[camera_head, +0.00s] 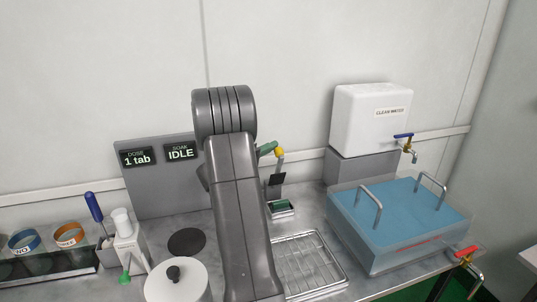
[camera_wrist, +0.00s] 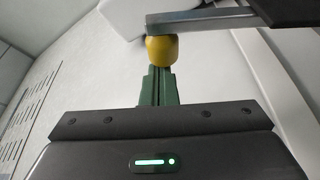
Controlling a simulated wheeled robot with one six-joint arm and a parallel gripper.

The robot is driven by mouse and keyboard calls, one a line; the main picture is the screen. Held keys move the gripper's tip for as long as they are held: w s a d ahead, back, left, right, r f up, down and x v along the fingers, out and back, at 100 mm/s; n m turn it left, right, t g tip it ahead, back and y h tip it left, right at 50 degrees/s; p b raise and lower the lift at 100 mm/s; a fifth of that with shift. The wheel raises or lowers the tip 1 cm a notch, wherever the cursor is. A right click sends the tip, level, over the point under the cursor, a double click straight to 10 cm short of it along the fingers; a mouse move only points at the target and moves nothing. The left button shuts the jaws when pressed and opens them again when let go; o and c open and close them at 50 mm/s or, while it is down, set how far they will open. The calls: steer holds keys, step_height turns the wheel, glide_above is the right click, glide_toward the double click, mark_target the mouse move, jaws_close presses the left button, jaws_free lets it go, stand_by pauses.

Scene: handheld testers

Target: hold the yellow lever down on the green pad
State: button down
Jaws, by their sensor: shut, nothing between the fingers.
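The lever has a yellow knob (camera_head: 279,152) on a grey arm, raised well above the green pad (camera_head: 281,204). The pad sits low in a small dark holder at the foot of the lever's stand. My gripper (camera_head: 268,148) has green fingers, which are shut and empty, with their tips just left of the knob in the head view. In the wrist view the shut fingers (camera_wrist: 159,72) point at the yellow knob (camera_wrist: 162,50), which hangs under a grey bar (camera_wrist: 210,20). I cannot tell if they touch. The pad is not visible in the wrist view.
A wire drain tray (camera_head: 308,262) lies in front of the pad. A blue-topped basin (camera_head: 400,215) and a white clean water tank (camera_head: 372,117) stand at right.

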mark_target(279, 157)
steer(key=shift+s+d+f+m+h+b, duration=0.3)
steer(key=shift+s+m+b, duration=0.3)
steer(key=shift+b, duration=1.05)
steer(key=shift+s+d+f+m+h+b, duration=0.15)
steer(key=shift+s+f+m+b, duration=0.45)
steer(key=shift+b, duration=1.05)
steer(key=shift+s+d+f+m+h+b, duration=0.25)
steer(key=shift+s+b, duration=0.55)
steer(key=shift+b, duration=0.85)
steer(key=s+d+f+m+b, duration=0.2)
steer(key=s+b, duration=0.4)
steer(key=b, duration=0.8)
steer(key=shift+s+f+m+g+h, duration=0.3)
steer(key=shift+f+m+g, duration=0.15)
steer(key=shift+f, duration=0.4)
steer(key=shift+b, duration=0.3)
step_height(279, 157, up, 10)
steer(key=p, duration=0.3)
step_height(279, 157, down, 10)
steer(key=b, duration=0.3)
